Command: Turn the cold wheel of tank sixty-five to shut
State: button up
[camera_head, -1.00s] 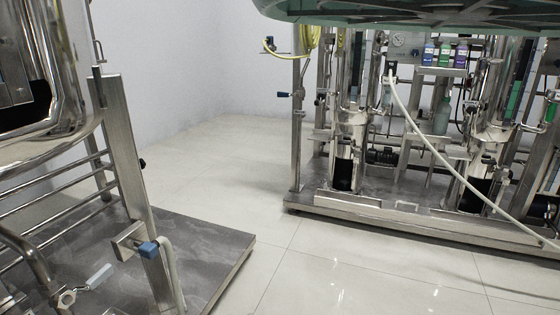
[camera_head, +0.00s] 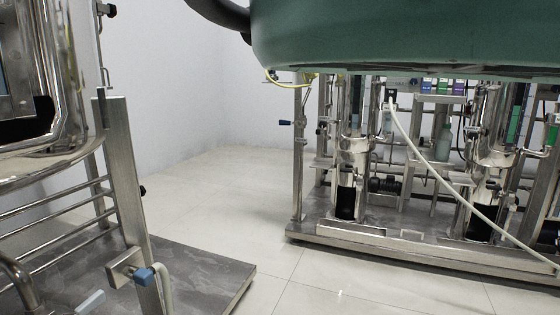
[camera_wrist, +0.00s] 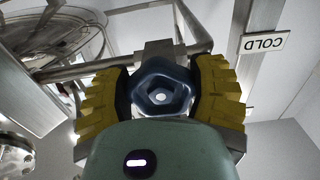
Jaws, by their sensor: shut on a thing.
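In the wrist view, my gripper (camera_wrist: 164,80) has its two ridged yellow pads closed on either side of a dark blue wheel (camera_wrist: 160,100). The wheel has a pale spot at its hub and a metal fitting behind it. A white plate reading COLD (camera_wrist: 264,43) shows upside down to the right of the wheel. The wheel's lower part is hidden by my gripper's green body. The wheel's shut or open position cannot be told. No tank number is legible, and neither the gripper's fingers nor this wheel shows in the head view.
A steel skid (camera_head: 190,268) with a blue-capped fitting (camera_head: 143,274) stands at left. Another skid (camera_head: 360,235) with columns, bottles and a pale hose (camera_head: 425,140) stands at right. Bare tiled floor (camera_head: 220,190) lies between. In the wrist view, metal bars surround the wheel.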

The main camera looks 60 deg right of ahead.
jog(key=o, duration=1.2)
jog(key=shift+f, duration=0.15)
jog(key=v, duration=1.2)
